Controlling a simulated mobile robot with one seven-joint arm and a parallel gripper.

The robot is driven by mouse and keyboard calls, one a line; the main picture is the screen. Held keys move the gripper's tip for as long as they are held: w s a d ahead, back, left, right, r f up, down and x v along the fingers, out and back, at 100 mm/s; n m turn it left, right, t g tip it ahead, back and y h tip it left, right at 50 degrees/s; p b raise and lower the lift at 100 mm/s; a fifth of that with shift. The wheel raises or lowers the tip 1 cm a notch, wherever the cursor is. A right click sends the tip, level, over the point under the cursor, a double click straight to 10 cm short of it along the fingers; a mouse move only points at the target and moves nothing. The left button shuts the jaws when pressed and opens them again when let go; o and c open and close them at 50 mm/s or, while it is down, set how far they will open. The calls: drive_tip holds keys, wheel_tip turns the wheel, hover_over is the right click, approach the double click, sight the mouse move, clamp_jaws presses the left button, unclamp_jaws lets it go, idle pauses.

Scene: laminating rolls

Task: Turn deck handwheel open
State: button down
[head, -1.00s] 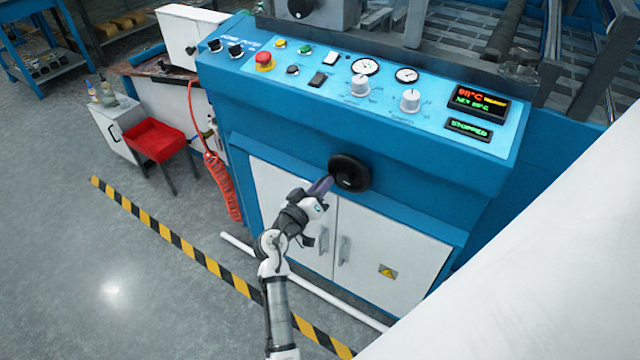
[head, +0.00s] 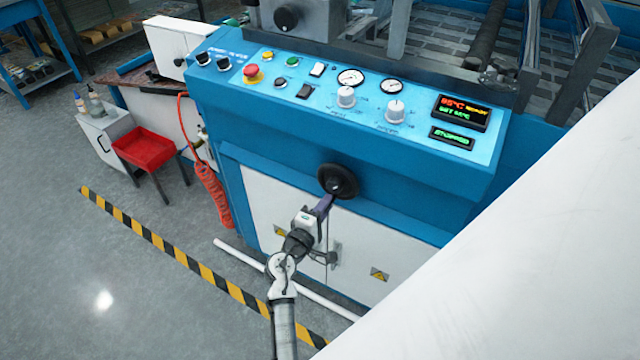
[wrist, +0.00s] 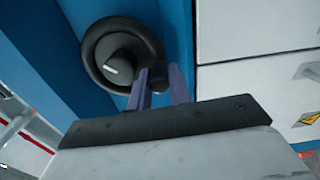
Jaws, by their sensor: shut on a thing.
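The black deck handwheel (head: 338,180) sits on the blue front face of the machine, below the control panel. In the wrist view the handwheel (wrist: 118,58) shows its round hub with a pale mark and a thick rim. My gripper (head: 326,204) reaches it from below. In the wrist view my gripper (wrist: 160,86) has its two purple fingers on either side of the rim's lower right part, shut on it. The exact contact at the fingertips is partly hidden.
The control panel (head: 415,135) with knobs, gauges and a red button lies above. White cabinet doors (head: 385,250) are below. A red hose (head: 210,185) hangs at left. A white surface (head: 530,260) blocks the lower right. Open floor (head: 90,270) lies left, behind a striped line.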

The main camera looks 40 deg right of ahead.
sight(343, 199)
drive_tip(key=s+n+p, duration=0.1)
drive_tip(key=n, duration=0.1)
drive_tip(key=n+p, duration=0.1)
drive_tip(key=n, duration=0.1)
drive_tip(key=s+d+n+p, duration=0.1)
drive_tip(key=n+p, duration=0.1)
drive_tip(key=shift+s+d+r, duration=0.1)
drive_tip(key=shift+s+r, duration=0.05)
drive_tip(key=shift+s, duration=0.2)
drive_tip(key=shift+n, duration=0.3)
drive_tip(key=c, duration=1.6)
unclamp_jaws()
drive_tip(key=shift+o, duration=0.2)
